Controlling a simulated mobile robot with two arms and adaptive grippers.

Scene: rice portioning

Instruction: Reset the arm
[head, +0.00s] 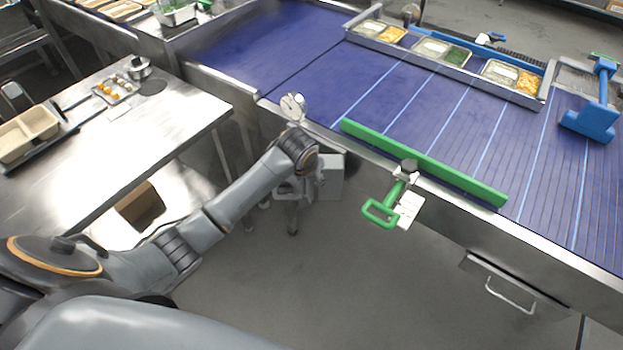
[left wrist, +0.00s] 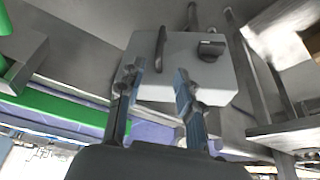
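My left arm (head: 235,200) reaches from the lower left of the head view toward the near side of the blue conveyor (head: 290,45). Its wrist is beside the conveyor's edge, above the floor gap between the conveyor and the steel table. In the left wrist view, my left gripper (left wrist: 157,92) has its two fingers apart, with nothing between them. A grey box (left wrist: 180,60) with a dark knob lies beyond the fingertips; whether they touch it I cannot tell. In the head view the wrist partly hides this box (head: 331,178). My right gripper is in neither view.
A green bar (head: 425,162) with a green handle (head: 381,212) lies along the conveyor's near edge. A steel tray (head: 527,98) of food pans and a blue tool (head: 590,122) are farther back. The steel table (head: 125,145) stands left. Floor in front is clear.

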